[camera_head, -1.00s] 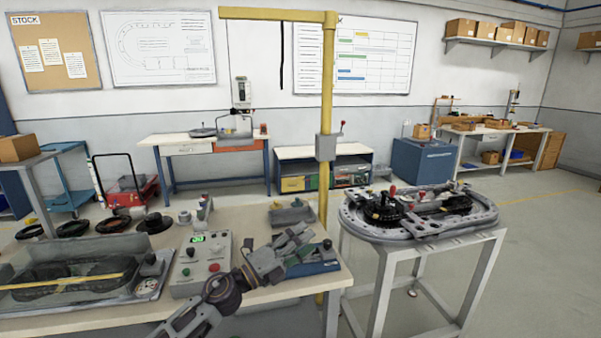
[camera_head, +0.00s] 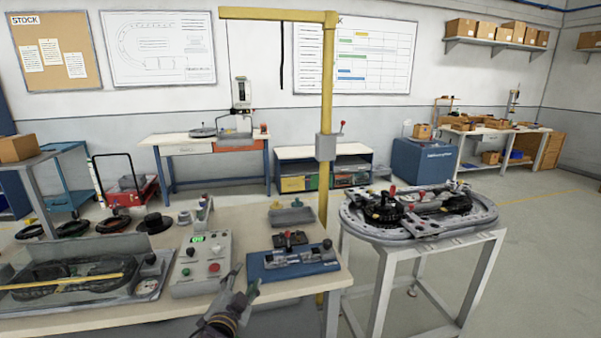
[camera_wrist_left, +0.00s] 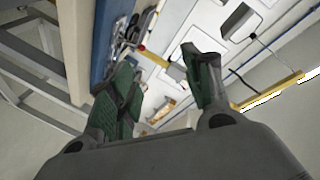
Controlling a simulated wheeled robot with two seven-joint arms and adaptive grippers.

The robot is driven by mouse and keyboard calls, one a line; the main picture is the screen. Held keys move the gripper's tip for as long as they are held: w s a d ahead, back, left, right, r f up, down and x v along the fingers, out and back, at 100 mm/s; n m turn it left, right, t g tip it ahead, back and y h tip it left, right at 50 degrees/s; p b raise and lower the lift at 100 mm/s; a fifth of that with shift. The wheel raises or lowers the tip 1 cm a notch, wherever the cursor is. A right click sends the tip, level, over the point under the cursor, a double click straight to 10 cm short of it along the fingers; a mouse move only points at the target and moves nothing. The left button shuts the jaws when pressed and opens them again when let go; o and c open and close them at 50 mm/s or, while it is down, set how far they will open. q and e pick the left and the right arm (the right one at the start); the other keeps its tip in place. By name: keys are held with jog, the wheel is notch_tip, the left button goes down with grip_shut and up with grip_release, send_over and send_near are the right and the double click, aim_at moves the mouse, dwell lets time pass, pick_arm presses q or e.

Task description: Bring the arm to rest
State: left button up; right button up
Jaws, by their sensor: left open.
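My left gripper (camera_head: 245,281) is low in the head view, in front of the near edge of the workbench (camera_head: 235,303). Its fingers point up and stand apart with nothing between them. In the left wrist view its two green-padded fingers (camera_wrist_left: 160,78) are also spread and empty. A blue fixture (camera_head: 293,263) with a grey bar and a black-and-red handle sits on the bench, just right of and beyond the gripper. My right gripper is in neither view.
A grey control box (camera_head: 202,265) with a green display stands left of the gripper. Farther left is a clear-lidded tray (camera_head: 80,275). A yellow post (camera_head: 326,150) rises behind the bench. A ring track (camera_head: 418,212) sits on a stand at right.

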pick_arm(q)
jog(key=s+a+f+n+g+y, duration=0.1)
jog(key=s+a+f+n+g, duration=0.2)
jog(key=s+f, duration=0.3)
jog(key=s+a+f+n+g+y, duration=0.1)
jog(key=s+a+f+n+g, duration=0.1)
jog(key=s+a+f+g, duration=0.3)
jog(key=s+d+f+n+g+h, duration=0.1)
jog(key=s+f+n+g, duration=0.35)
jog(key=s, duration=1.15)
notch_tip(320, 180, down, 35)
jog(key=s+a+m+g, duration=0.2)
jog(key=s+a+f, duration=0.4)
jog(key=s+f, duration=0.5)
jog(key=s, duration=0.1)
jog(key=s+a+f+y+p, duration=0.1)
jog(key=s+a+f, duration=0.3)
jog(key=s+f, duration=0.6)
jog(key=shift+s+a, duration=0.15)
jog(key=shift+f+m+g, duration=0.1)
jog(key=shift+m+g, duration=0.15)
